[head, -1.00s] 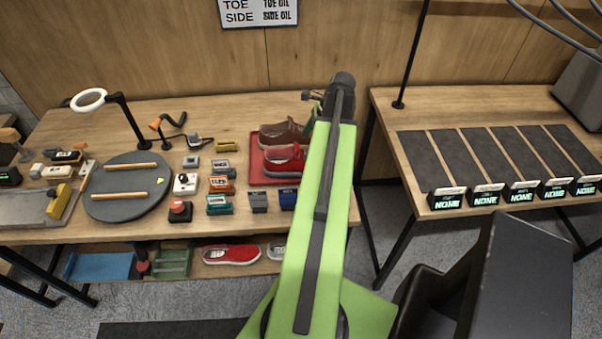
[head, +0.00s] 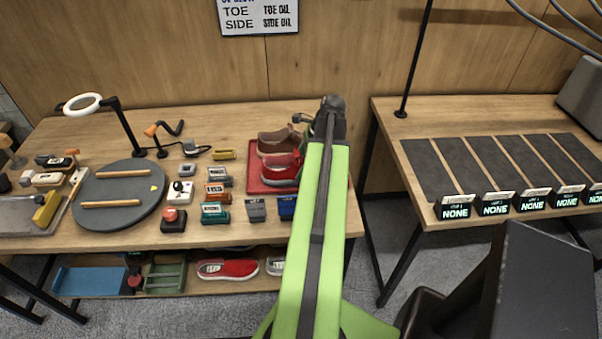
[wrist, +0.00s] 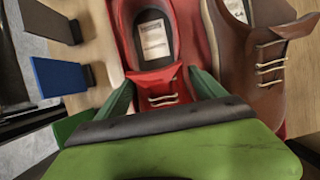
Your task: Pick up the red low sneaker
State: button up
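The red low sneaker (head: 282,167) lies on a red tray (head: 253,172) at the right end of the left table, partly hidden by my arm in the head view. In the wrist view the red sneaker (wrist: 158,55) shows its white insole label and pale laces. My gripper (wrist: 162,92) is open, with one dark green finger on each side of the sneaker's laced part. I cannot tell whether the fingers touch it. My gripper is mostly hidden in the head view. A brown sneaker (wrist: 258,50) lies close beside the right finger.
Several small boxes and a round grey turntable (head: 90,215) are farther left. Another red shoe (head: 228,269) lies on the shelf below. The right table holds several dark mats (head: 430,170) with empty surfaces.

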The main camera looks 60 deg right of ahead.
jog(key=c, duration=1.4)
